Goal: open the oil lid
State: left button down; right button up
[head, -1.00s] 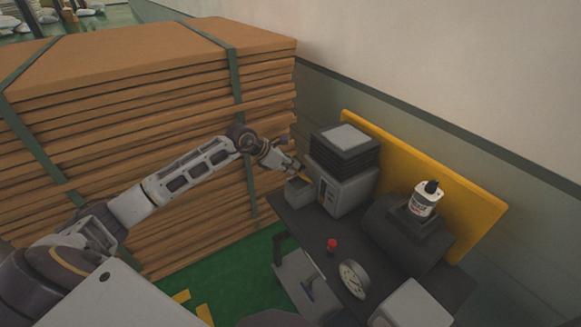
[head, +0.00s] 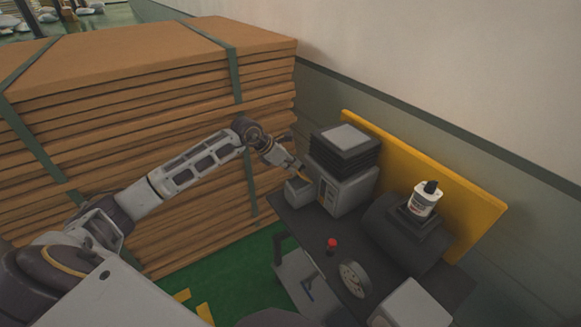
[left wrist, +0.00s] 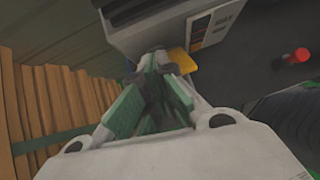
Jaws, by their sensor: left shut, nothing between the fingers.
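A grey machine (head: 345,192) stands at the far end of the dark bench, with a small grey box (head: 298,189) at its left side. A yellow tab (left wrist: 182,62) shows just right of my left fingertips in the left wrist view. My left gripper (head: 302,174) is shut and empty, its tips above the small box beside the machine. It also shows in the left wrist view (left wrist: 160,62). I cannot tell whether the tips touch the tab. A white bottle (head: 424,203) with a black cap stands upright farther right. No part is clearly marked as the oil lid. My right gripper is not in view.
A tall stack of brown boards (head: 150,120) with green straps fills the left. A yellow panel (head: 455,195) runs behind the bench. A red knob (head: 332,243) and a round gauge-like disc (head: 354,279) are at the bench's near part.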

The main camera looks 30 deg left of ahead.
pick_arm(q)
jog(key=shift+w, duration=0.1)
jog(key=shift+w+d+r, duration=0.25)
jog(key=shift+w+r, duration=0.1)
dwell(0.9)
jog(key=shift+w+d+r+b, duration=0.3)
jog(key=shift+w+d, duration=0.05)
jog(key=shift+w, duration=0.15)
dwell(0.3)
jog(key=shift+w+d+r+g+y, duration=0.15)
jog(key=shift+w+d+g+y, duration=0.3)
jog(key=shift+g, duration=0.25)
jog(key=shift+w, duration=0.2)
jog(key=shift+w+d, duration=0.2)
dwell(0.5)
jog(key=shift+r, duration=0.1)
